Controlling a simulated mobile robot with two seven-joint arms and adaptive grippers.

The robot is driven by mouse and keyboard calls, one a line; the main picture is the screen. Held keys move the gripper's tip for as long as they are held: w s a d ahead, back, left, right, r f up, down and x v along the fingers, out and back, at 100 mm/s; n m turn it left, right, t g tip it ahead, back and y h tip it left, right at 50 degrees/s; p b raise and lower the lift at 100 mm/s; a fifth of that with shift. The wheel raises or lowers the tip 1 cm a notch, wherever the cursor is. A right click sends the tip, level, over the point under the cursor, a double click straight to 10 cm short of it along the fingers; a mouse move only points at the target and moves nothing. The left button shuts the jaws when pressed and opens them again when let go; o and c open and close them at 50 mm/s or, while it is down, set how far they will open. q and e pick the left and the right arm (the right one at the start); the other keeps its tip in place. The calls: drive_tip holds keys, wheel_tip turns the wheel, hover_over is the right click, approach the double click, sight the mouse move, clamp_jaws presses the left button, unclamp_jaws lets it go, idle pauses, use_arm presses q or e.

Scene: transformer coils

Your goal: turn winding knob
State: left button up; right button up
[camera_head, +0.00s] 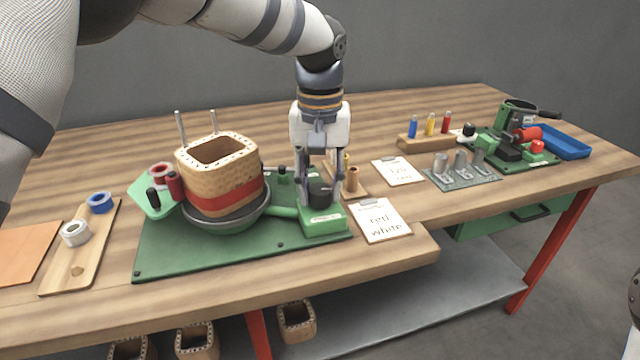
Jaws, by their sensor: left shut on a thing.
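The winding machine has a green base plate (180,260) on the near part of the table. A tan coil former (215,185) with a red band stands upright in its dark round dish (228,215). The black winding knob (320,194) sits on a green block (323,222) at the plate's right end. My left gripper (320,190) points straight down over this block, its fingers closed around the knob. The fingers hide part of the knob. My right gripper is out of view.
A card (380,222) reading "red white" lies right of the block. A second green machine (510,150) and a blue tray (562,142) are at the far right.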

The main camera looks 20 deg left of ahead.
use_arm(q)
drive_tip(key=shift+r+m, duration=0.1)
drive_tip(key=shift+m, duration=0.9)
drive_tip(key=shift+m+p, duration=0.4)
drive_tip(key=shift+m, duration=1.4)
